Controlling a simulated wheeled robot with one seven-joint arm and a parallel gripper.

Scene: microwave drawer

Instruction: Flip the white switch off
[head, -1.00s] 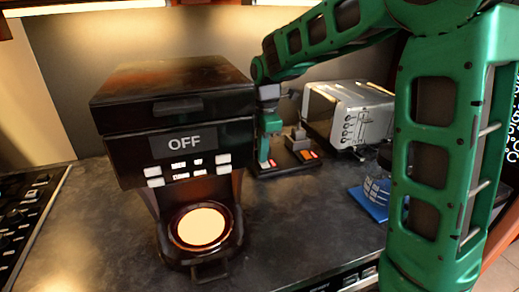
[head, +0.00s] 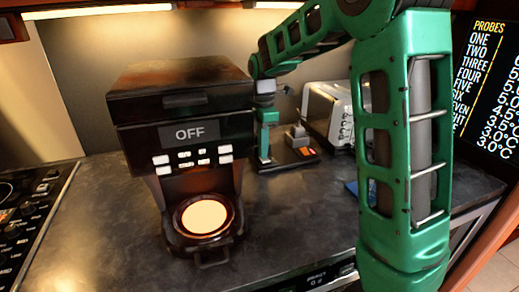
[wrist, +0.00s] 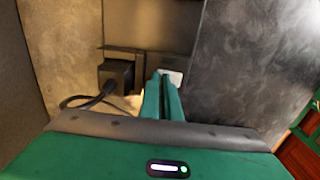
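A small white switch (wrist: 174,77) shows at the fingertips in the wrist view, partly hidden behind them. My gripper (wrist: 165,80) has its two fingers together with nothing seen between them. In the head view my gripper (head: 265,158) points down at the left end of a black base (head: 285,158) on the counter, right of the coffee machine. I cannot tell whether the fingertips touch the switch, nor which way it is set.
A black plug with a cable (wrist: 117,75) is left of my fingers. The coffee machine (head: 185,105) reads OFF and stands close on the left. A metal toaster (head: 328,112) is right of the base. Counter in front (head: 300,215) is clear.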

